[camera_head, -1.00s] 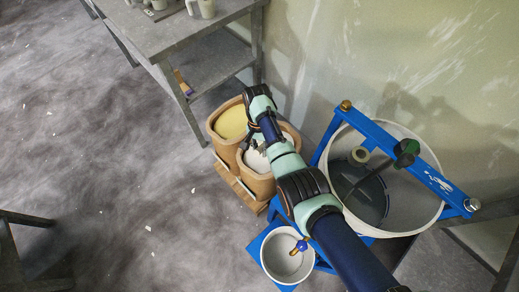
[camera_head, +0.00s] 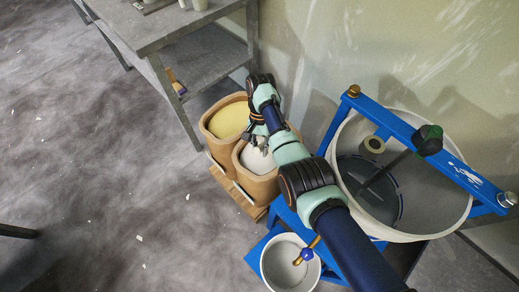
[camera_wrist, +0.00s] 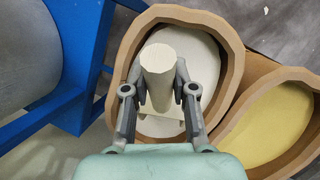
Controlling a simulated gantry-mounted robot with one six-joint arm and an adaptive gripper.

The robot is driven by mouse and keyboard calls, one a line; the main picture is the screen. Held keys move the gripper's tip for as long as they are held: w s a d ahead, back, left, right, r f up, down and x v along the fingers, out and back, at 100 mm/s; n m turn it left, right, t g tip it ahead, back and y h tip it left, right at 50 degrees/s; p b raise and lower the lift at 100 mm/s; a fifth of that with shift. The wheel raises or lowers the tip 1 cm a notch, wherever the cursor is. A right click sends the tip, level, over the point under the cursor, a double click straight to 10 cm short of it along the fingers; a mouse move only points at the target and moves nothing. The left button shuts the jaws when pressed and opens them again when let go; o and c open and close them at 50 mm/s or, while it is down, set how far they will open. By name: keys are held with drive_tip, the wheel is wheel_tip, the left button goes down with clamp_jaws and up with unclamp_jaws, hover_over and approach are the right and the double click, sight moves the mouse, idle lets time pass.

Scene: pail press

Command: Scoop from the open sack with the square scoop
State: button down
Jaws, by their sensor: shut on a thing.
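My gripper (camera_wrist: 160,92) is shut on the pale round handle of the square scoop (camera_wrist: 158,66). The handle stands up toward the wrist camera, and a pale flat edge of the scoop shows below it. The scoop is over the mouth of an open tan sack (camera_wrist: 228,62) with white contents (camera_wrist: 203,48). I cannot tell how deep the scoop sits. In the head view my gripper (camera_head: 257,142) is above this sack (camera_head: 257,186), and the scoop is hard to make out there. A second open sack (camera_head: 213,141) with yellow contents (camera_head: 229,120) stands beside it.
Both sacks stand on a wooden pallet (camera_head: 236,196). A blue-framed press (camera_head: 405,130) with a large white pail (camera_head: 455,222) is to the right. A white bowl-like container (camera_head: 279,270) is in front. A grey bench (camera_head: 165,28) stands behind left.

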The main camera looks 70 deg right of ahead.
drive_tip(key=f+h+b, duration=0.1)
drive_tip(key=f+h, duration=0.1)
drive_tip(key=f, duration=0.2)
drive_tip(key=f+h+b, duration=0.1)
drive_tip(key=f+h, duration=0.2)
drive_tip(key=f, duration=0.2)
drive_tip(key=shift+a+f+m, duration=0.2)
drive_tip(key=shift+m, duration=0.1)
drive_tip(key=shift+a+f+g+h, duration=0.45)
drive_tip(key=shift+f+h, duration=0.1)
drive_tip(key=shift+h, duration=0.55)
drive_tip(key=shift+r+p, duration=0.5)
drive_tip(key=shift+p, duration=0.1)
drive_tip(key=shift+h, duration=0.5)
wheel_tip(320, 180, up, 12)
drive_tip(key=p, duration=1.2)
drive_tip(key=shift+w+a, duration=0.1)
